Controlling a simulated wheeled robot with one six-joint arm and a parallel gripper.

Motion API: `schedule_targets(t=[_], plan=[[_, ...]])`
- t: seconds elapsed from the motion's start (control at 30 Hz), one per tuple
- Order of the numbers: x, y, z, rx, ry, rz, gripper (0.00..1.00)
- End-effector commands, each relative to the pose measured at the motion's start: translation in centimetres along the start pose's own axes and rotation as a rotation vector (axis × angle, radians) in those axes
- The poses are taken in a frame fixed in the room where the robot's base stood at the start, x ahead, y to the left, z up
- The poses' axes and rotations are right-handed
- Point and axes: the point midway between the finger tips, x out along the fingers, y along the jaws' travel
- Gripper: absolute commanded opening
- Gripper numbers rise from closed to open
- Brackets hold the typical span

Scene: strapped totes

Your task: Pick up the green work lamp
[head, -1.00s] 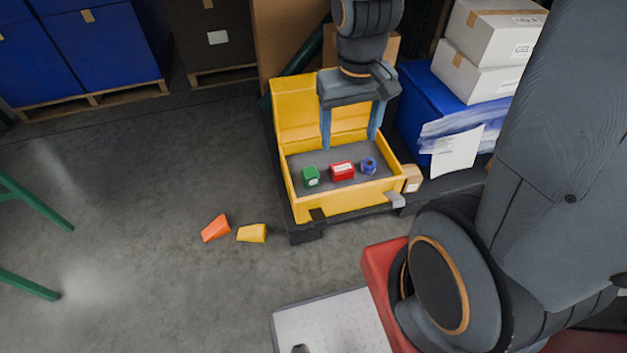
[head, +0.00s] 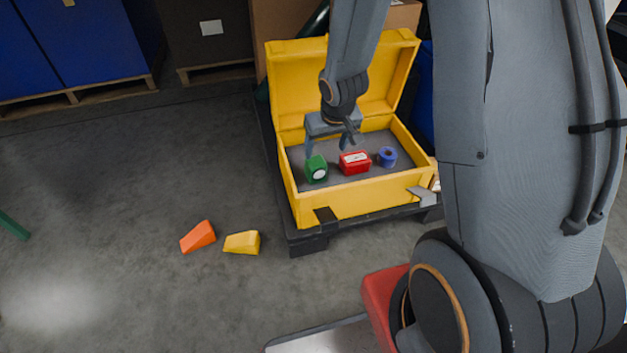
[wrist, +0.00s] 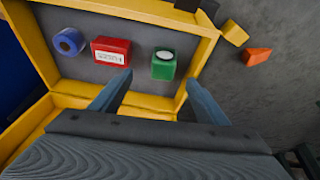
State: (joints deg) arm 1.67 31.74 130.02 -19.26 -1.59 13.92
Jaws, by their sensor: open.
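The green work lamp (head: 316,169) is a small green block with a round white face. It stands at the left end of a row inside the open yellow case (head: 352,206). In the wrist view the lamp (wrist: 164,65) lies ahead of my fingertips, between their lines, and nothing touches it. My gripper (head: 331,152) is open and empty, low over the case, just behind and above the lamp. Its two blue-grey fingers also show in the wrist view (wrist: 158,85).
A red box (head: 354,163) with a white label sits right of the lamp, and a blue ring-shaped item (head: 387,157) beyond it. The case lid (head: 295,82) stands raised behind. An orange wedge (head: 198,237) and a yellow wedge (head: 242,243) lie on the floor, front left.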

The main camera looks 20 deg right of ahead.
Motion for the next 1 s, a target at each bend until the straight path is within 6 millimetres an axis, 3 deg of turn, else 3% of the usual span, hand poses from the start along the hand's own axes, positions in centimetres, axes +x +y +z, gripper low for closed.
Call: schedule_targets(t=[0.03,0.2,1.0], plan=[[2.7,-0.1,-0.1,-0.007,0.008,-0.007,0.69],[6.6,-0.4,-0.7,-0.012,0.037,-0.023,0.69],[13.0,-0.9,-1.1,-0.017,0.049,-0.031,0.69]])
